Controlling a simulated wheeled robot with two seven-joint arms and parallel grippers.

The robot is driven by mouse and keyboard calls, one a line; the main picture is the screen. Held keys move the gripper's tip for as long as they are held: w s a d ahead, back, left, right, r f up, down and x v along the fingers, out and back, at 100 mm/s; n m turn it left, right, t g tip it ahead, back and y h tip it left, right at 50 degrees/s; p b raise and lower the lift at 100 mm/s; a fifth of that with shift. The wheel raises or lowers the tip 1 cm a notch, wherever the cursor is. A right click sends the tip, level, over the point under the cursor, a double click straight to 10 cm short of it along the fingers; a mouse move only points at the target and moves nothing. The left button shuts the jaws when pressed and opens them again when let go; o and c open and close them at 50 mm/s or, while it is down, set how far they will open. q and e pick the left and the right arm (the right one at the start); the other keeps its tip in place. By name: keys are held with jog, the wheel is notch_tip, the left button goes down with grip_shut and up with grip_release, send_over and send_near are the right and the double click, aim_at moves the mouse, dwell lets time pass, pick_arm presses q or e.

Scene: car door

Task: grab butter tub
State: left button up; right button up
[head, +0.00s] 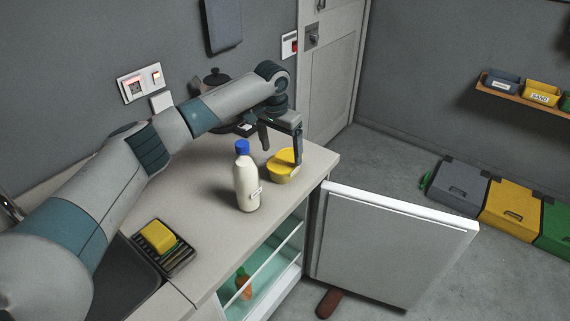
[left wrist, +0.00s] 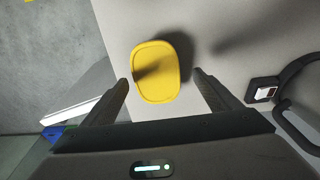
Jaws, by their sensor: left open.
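The butter tub (head: 283,167) is yellow with a rounded lid and stands on the counter near its right end. My left gripper (head: 281,146) is just above it, with one finger in front of the tub in the head view. In the left wrist view the tub (left wrist: 156,72) lies ahead of and between the two open fingers (left wrist: 162,82), with a gap on each side. The gripper is empty. My right gripper is not in view.
A milk bottle (head: 246,182) with a blue cap stands left of the tub. A yellow sponge (head: 158,237) lies on a rack by the sink. The fridge door (head: 390,246) hangs open below the counter's right end. A dark pot (head: 212,84) is behind my arm.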

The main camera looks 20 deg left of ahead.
aim_at(285, 159)
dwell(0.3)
pick_arm(q)
jog(key=shift+d+f+p, duration=0.2)
jog(key=shift+f+p, duration=0.35)
jog(key=f, duration=0.1)
jog(key=f+p, duration=0.1)
jog(key=f, duration=0.1)
jog(key=shift+w+d, duration=0.25)
jog(key=shift+w, duration=0.05)
jog(key=shift+w+f, duration=0.1)
jog(key=shift+f, duration=0.45)
jog(key=c, duration=1.2)
